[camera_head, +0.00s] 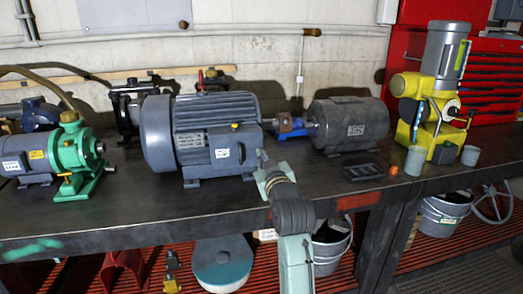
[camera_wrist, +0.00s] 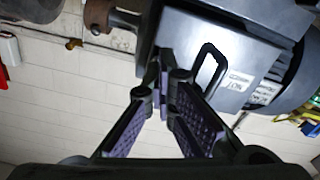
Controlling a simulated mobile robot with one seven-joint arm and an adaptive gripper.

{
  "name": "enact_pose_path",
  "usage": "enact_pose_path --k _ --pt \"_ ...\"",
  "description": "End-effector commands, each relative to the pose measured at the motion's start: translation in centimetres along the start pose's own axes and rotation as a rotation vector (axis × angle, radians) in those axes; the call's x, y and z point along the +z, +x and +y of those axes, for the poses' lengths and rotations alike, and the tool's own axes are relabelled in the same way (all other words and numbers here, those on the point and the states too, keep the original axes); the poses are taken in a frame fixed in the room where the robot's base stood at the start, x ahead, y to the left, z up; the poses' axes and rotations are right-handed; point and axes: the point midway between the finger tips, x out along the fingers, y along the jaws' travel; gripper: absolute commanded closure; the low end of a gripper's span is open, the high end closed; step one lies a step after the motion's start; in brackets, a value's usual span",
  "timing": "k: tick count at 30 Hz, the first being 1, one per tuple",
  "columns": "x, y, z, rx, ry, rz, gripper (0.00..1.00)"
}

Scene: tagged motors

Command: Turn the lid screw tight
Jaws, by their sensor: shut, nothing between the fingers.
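The large grey finned motor (camera_head: 215,125) stands on the workbench (camera_head: 130,215), with white labels on its side and a small yellow knob (camera_head: 235,125) near its top. My gripper (camera_head: 262,158) is at the motor's right side. In the wrist view my gripper (camera_wrist: 163,82) is shut and empty, its dark fingers with purple pads meeting at the tips. The tips overlap the edge of a smooth grey housing (camera_wrist: 222,50) with labels and a dark loop-shaped part. I cannot tell whether they touch it. I cannot make out the lid screw with certainty.
A green pump (camera_head: 80,155) with a grey motor is at the left. A dark grey motor (camera_head: 347,124) with a blue bracket, a black tray (camera_head: 363,171) and a yellow machine (camera_head: 437,95) are at the right. The bench front is mostly clear. A red tool cabinet (camera_head: 490,75) stands behind.

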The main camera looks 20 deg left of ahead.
Motion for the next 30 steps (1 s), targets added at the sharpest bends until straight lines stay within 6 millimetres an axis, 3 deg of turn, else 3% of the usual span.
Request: enact_pose_path --k 15,24,30 --pt "-0.01 0.0 -0.04 -0.001 0.425 0.001 1.0" --pt "-0.01 0.0 -0.01 0.0 0.455 0.0 1.0" --pt "-0.02 0.0 0.0 0.0 0.453 0.001 0.87"
